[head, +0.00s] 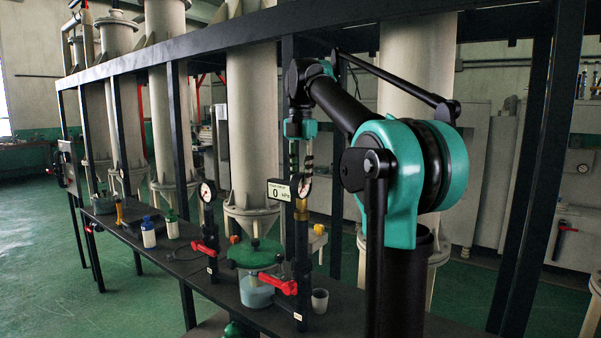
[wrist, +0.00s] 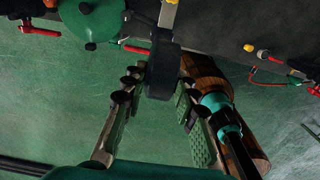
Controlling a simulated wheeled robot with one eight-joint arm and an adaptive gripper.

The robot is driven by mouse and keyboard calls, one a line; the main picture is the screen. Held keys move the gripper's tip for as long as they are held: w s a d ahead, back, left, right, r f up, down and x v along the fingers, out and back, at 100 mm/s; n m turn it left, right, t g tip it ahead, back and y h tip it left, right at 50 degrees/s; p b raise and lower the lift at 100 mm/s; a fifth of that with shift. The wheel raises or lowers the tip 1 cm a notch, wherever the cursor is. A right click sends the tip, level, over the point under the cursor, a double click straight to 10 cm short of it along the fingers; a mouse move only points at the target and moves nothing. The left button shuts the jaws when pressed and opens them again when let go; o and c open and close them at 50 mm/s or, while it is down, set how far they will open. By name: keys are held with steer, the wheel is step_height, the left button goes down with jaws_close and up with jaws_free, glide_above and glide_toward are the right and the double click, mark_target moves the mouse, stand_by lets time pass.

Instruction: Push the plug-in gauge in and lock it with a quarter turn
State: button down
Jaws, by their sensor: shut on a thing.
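The plug-in gauge (head: 304,186) is a round white-faced dial, upright above a brass fitting (head: 301,207) on the black post at the rack's front. In the wrist view the gauge (wrist: 162,68) is a dark body between my fingers. My gripper (head: 301,170) reaches down from above and is shut on it; the gripper also shows in the wrist view (wrist: 163,80). The fingers hide part of the gauge. I cannot tell how deep its stem sits or whether it is locked. A display (head: 284,191) beside it reads 0 kPa.
A dark shelf (head: 180,255) carries a green-lidded container (head: 254,254), red-handled valves (head: 279,284), a grey cup (head: 320,300) and bottles (head: 149,232). Another dial gauge (head: 207,191) stands to the left. Black frame posts and pale columns (head: 251,120) stand close by.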

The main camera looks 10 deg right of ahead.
steer(key=shift+f, duration=0.3)
steer(key=c, duration=1.1)
jaws_free()
step_height(320, 180, up, 12)
steer(key=shift+f, duration=0.1)
